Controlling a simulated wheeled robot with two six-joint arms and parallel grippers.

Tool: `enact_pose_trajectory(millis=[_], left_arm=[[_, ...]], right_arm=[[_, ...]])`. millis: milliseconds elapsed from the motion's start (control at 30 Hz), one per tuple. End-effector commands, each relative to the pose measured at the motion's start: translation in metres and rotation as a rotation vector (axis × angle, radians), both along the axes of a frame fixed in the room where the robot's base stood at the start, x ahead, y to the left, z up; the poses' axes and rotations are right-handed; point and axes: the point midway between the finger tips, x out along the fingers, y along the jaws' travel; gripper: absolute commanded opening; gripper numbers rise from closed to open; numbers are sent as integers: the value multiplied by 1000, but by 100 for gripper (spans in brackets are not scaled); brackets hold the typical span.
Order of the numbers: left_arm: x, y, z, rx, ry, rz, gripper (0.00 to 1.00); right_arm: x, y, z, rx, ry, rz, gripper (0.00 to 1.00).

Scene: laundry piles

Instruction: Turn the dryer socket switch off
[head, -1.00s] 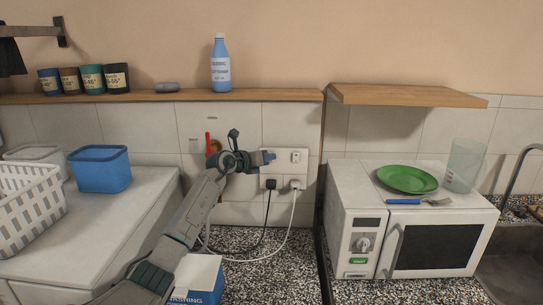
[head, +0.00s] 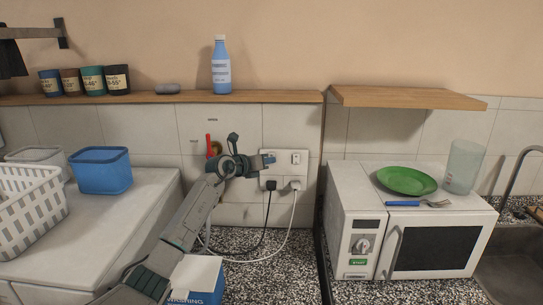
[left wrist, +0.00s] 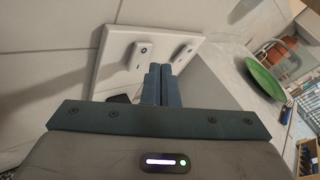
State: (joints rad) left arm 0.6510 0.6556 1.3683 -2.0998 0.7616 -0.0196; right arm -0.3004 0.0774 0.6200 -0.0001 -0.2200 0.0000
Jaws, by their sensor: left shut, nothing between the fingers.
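A white double socket plate (head: 304,170) is on the tiled wall above the speckled counter. Its right switch (head: 296,158) shows clear; the left switch is mostly hidden behind my gripper in the head view. A black plug (head: 271,184) sits in the left socket and a white plug (head: 295,184) in the right one. My left gripper (head: 269,160) is shut and empty, its tips in front of the plate's upper left. In the left wrist view both switches show, the nearer (left wrist: 145,50) and farther (left wrist: 185,53), beyond the shut fingers (left wrist: 163,84). I cannot tell which serves the dryer.
A wooden shelf (head: 180,98) with a blue bottle (head: 221,68) runs above. A red-handled item (head: 208,145) hangs left of the plate. A white microwave (head: 355,205) with a green plate (head: 407,180) stands at right. Cables droop onto the counter (head: 275,270) below.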

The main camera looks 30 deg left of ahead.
Motion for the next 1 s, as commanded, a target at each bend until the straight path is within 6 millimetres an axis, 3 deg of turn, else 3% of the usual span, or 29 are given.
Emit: enact_pose_trajectory(millis=[267, 700, 1000], left_arm=[[-4, -2, 1, 2, 0, 0, 0], [-39, -23, -5, 3, 3, 0, 0], [-43, -23, -6, 4, 3, 3, 0]], right_arm=[[0, 0, 4, 0, 0, 0, 36], [-1, -2, 26, -2, 2, 1, 36], [2, -6, 27, -7, -2, 2, 36]])
